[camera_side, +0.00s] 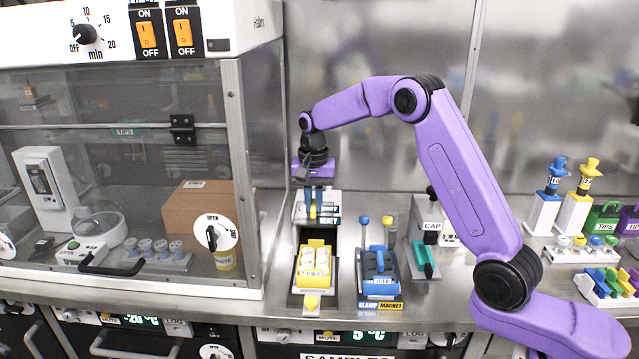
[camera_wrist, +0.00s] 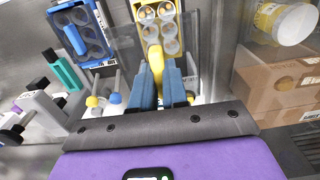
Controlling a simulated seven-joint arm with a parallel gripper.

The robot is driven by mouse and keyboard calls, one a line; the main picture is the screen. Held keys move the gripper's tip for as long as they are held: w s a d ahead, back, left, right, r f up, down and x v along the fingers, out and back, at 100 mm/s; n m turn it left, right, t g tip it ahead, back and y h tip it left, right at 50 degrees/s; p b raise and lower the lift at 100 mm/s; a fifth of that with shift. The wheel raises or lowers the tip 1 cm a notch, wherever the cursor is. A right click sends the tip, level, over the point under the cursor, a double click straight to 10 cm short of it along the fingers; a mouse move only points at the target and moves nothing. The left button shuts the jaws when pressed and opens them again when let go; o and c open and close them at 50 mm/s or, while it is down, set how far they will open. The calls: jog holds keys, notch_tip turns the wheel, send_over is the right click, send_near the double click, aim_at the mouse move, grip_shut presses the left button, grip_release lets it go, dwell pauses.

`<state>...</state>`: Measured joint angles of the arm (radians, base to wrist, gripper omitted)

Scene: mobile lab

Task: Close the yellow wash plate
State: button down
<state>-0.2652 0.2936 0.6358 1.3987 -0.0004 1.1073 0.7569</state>
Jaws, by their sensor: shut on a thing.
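The yellow wash plate (camera_side: 301,271) sits in a dark holder on the bench, with pale round wells showing on top. A yellow knob (camera_side: 311,302) sticks out at its near end. In the wrist view the plate (camera_wrist: 146,34) is at the top centre, with its round wells in view. My gripper (camera_side: 316,207) points down just behind the plate's far end. Its blue fingers are shut on a yellow handle (camera_wrist: 156,55), which rises from near the plate's end. I cannot tell exactly how the handle joins the plate.
A blue plate (camera_side: 380,265) stands close on the right, with upright blue-tipped (camera_side: 365,221) and yellow-tipped (camera_side: 388,220) levers behind it. A glass cabinet (camera_side: 237,160) is close on the left. The metal wall is behind.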

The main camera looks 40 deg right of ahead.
aim_at(314, 204)
notch_tip(314, 204, down, 5)
jog(key=shift+f, duration=0.1)
dwell(0.4)
jog(key=shift+f, duration=2.8)
jog(key=shift+f, duration=1.65)
jog(key=c, duration=1.1)
grip_release()
notch_tip(314, 204, up, 16)
jog(key=shift+r, duration=0.7)
